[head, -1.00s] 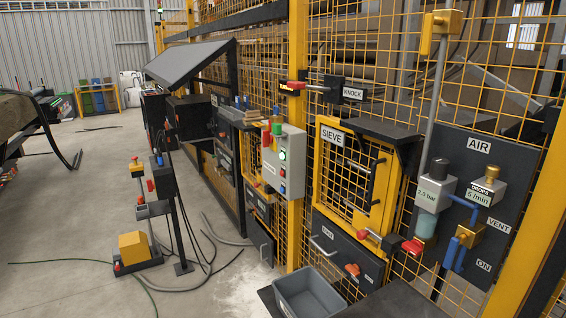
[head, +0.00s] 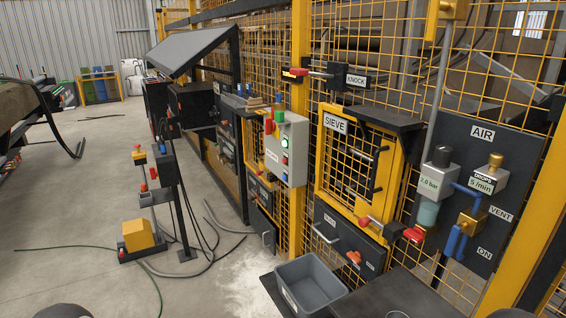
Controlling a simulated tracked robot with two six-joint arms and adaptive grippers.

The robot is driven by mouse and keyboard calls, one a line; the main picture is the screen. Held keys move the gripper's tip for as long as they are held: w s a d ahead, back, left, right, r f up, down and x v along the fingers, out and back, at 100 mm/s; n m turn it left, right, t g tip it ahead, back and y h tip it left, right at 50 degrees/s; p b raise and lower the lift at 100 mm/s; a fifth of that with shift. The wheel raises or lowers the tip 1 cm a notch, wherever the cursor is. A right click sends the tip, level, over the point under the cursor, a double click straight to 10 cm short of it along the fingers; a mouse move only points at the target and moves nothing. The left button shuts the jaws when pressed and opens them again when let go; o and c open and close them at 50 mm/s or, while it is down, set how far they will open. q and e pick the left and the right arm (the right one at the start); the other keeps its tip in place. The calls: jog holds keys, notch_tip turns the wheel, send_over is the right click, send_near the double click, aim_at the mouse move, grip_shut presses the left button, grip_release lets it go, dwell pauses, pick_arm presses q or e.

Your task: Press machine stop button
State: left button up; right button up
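A grey control box (head: 293,150) is mounted on a yellow post of the fence, near the middle of the head view. Which of these is the machine stop cannot be read. Neither of my grippers is in view, and nothing is seen touching the buttons.
A grey bin (head: 322,291) stands on the floor below the yellow sieve door (head: 335,180). An air panel (head: 480,190) with valves is at the right. A dark post with boxes (head: 168,170) and loose cables stands left. Concrete floor (head: 90,200) lies open at left.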

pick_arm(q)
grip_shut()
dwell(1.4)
